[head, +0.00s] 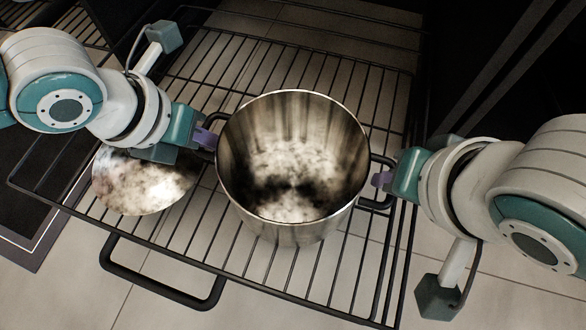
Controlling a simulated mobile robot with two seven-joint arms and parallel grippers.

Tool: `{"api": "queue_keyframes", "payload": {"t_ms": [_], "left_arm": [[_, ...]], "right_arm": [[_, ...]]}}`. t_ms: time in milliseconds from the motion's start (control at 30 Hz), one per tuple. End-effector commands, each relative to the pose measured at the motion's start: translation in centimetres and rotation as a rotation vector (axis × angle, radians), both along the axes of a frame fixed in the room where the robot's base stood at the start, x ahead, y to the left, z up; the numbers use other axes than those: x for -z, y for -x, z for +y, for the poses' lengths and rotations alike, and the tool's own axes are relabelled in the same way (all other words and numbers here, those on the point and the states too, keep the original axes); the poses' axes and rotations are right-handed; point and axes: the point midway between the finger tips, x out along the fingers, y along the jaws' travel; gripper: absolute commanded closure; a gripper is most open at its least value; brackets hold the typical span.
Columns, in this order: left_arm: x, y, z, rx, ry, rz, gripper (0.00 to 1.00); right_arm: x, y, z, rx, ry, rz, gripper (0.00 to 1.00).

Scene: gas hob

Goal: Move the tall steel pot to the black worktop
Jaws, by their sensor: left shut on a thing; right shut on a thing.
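The tall steel pot (292,228) is upright and open, in the middle of the head view over a black wire rack. I cannot tell if its base touches the rack. It looks empty, with a mottled, shiny inside. My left gripper (208,140) is shut on the pot's left handle. My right gripper (380,179) is shut on the black handle (378,203) at the pot's right side. The fingertips partly hide both handles. I cannot identify the black worktop for certain in this view.
The wire rack (262,262) has a black bar handle (160,289) at its front. A round steel disc, perhaps a lid (140,190), lies on the rack left of the pot. A dark panel (30,215) with a pale border is at the left. Pale floor tiles show below.

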Motion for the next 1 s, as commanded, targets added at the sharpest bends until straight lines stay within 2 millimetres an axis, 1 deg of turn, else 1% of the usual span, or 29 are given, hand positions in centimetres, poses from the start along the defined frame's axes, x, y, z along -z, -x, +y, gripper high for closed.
{"api": "queue_keyframes", "payload": {"t_ms": [500,667,833,1000], "left_arm": [[-0.1,-0.1,0.1,-0.001,0.0,-0.003,1.0],[-0.4,-0.2,0.0,-0.001,0.002,-0.006,1.0],[-1.5,-0.2,0.0,-0.001,0.002,-0.006,1.0],[-3.2,-0.2,0.0,-0.001,0.001,-0.005,1.0]], "right_arm": [[0.0,0.0,-0.1,0.001,0.002,0.001,1.0],[-0.3,-0.1,0.0,0.0,0.001,-0.002,1.0],[-1.4,-0.1,0.0,0.0,0.0,-0.001,1.0],[-3.1,0.0,0.0,0.001,0.001,-0.001,1.0]]}}
